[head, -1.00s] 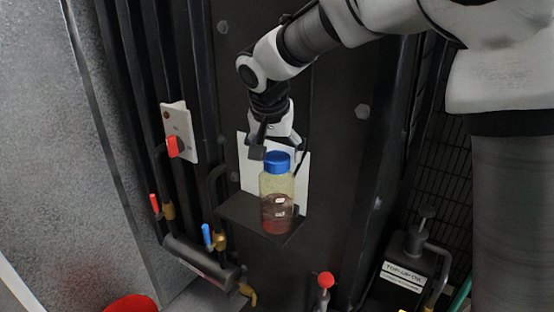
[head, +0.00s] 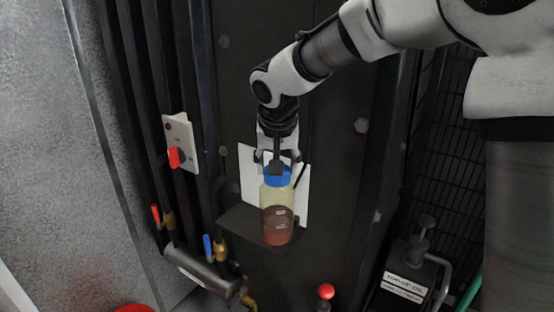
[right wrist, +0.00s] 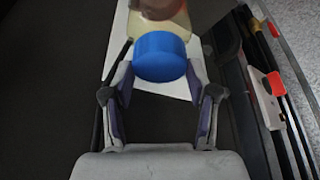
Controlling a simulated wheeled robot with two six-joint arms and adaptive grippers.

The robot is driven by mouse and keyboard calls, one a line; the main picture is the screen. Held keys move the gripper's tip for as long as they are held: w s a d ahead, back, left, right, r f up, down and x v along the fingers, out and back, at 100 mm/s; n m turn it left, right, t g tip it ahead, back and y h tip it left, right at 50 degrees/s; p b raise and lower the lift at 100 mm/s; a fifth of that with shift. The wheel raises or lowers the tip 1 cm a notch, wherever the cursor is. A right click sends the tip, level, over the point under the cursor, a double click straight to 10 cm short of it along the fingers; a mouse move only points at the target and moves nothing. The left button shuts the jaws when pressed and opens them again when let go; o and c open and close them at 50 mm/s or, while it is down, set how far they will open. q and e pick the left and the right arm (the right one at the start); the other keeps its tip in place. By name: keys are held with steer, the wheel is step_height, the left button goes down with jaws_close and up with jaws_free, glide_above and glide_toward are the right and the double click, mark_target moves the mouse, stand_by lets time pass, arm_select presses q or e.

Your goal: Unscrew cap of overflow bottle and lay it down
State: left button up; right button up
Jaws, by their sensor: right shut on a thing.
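The overflow bottle (head: 277,222) stands upright on a dark shelf (head: 240,222) in the head view, a clear bottle with reddish-brown liquid in its lower part. Its blue cap (head: 272,182) sits on top of the bottle. My right gripper (head: 277,170) comes down from above and is shut on the cap. In the right wrist view the blue cap (right wrist: 160,57) lies between the two fingertips of my right gripper (right wrist: 161,76), with the bottle (right wrist: 158,10) partly seen beyond it. My left gripper is not in view.
A white plate (head: 303,195) is behind the bottle. Left of it are a switch panel with a red knob (head: 174,157) and pipes with a red and a blue handle (head: 207,246). A top-up oil can (head: 407,277) stands at the lower right.

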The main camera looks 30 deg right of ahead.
steer(key=shift+s+f, duration=0.1)
steer(key=n+p, duration=0.1)
steer(key=n+y+p, duration=0.1)
steer(key=n+p, duration=0.1)
steer(key=shift+s+d+r, duration=0.1)
steer(key=shift+r, duration=0.3)
steer(key=shift+f+n+y, duration=0.3)
steer(key=shift+f+n, duration=0.15)
steer(key=shift+n, duration=0.05)
steer(key=shift+d, duration=0.15)
steer(key=shift+a+r+p, duration=0.2)
steer(key=shift+r+p, duration=0.55)
steer(key=shift+r, duration=0.3)
steer(key=shift+d+r+p, duration=0.1)
steer(key=shift+r+p, duration=1.2)
steer(key=shift+r, duration=0.3)
steer(key=shift+t, duration=0.3)
